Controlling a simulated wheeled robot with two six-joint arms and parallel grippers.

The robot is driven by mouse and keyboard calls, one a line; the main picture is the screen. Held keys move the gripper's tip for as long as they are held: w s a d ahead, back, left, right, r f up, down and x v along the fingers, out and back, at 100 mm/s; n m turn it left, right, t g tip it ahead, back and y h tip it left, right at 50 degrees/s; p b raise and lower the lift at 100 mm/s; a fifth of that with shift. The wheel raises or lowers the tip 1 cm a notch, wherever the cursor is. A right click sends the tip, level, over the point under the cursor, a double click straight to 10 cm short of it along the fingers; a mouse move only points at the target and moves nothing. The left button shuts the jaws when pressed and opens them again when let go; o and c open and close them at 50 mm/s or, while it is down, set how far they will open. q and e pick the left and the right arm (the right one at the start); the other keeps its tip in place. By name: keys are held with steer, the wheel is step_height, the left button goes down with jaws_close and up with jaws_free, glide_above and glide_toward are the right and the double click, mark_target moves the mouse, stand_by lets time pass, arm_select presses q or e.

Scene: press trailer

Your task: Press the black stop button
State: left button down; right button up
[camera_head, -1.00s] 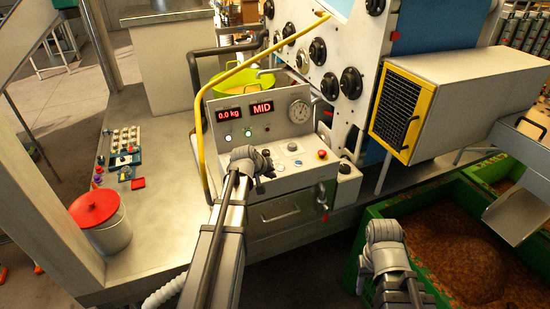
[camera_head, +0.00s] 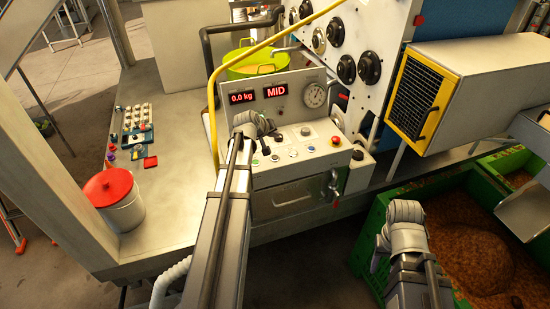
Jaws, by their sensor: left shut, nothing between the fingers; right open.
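The control panel (camera_head: 318,160) has a sloped front with small buttons and a red mushroom button (camera_head: 335,140). A dark round control (camera_head: 278,137) shows just right of my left gripper; I cannot tell for sure which control is the black stop button. A black knob (camera_head: 357,155) sits on the small box at the panel's right. My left gripper (camera_head: 266,146) is shut and empty, over the panel's left part, hiding some of it. I cannot tell whether it touches. My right gripper (camera_head: 381,246) is open and empty, low at the right by the green bin.
Red displays (camera_head: 258,94) read 0.0 kg and MID, beside a round gauge (camera_head: 316,95). A yellow rail (camera_head: 212,110) runs up the panel's left side. A green bin (camera_head: 372,225) of brown material stands right. A red-lidded pot (camera_head: 107,188) stands on the left deck.

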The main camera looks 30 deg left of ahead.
mark_target(274, 159)
arm_select(q)
steer(key=shift+f+b, duration=4.2)
steer(key=shift+f, duration=0.15)
steer(key=shift+f, duration=0.1)
steer(key=shift+f+b, duration=0.25)
steer(key=shift+b, duration=0.15)
steer(key=shift+f+b, duration=0.35)
steer(key=shift+f, duration=0.05)
steer(key=shift+r, duration=0.15)
steer(key=shift+r+p, duration=0.7)
steer(key=shift+p, duration=0.1)
step_height(274, 159, up, 5)
steer(key=p, duration=0.5)
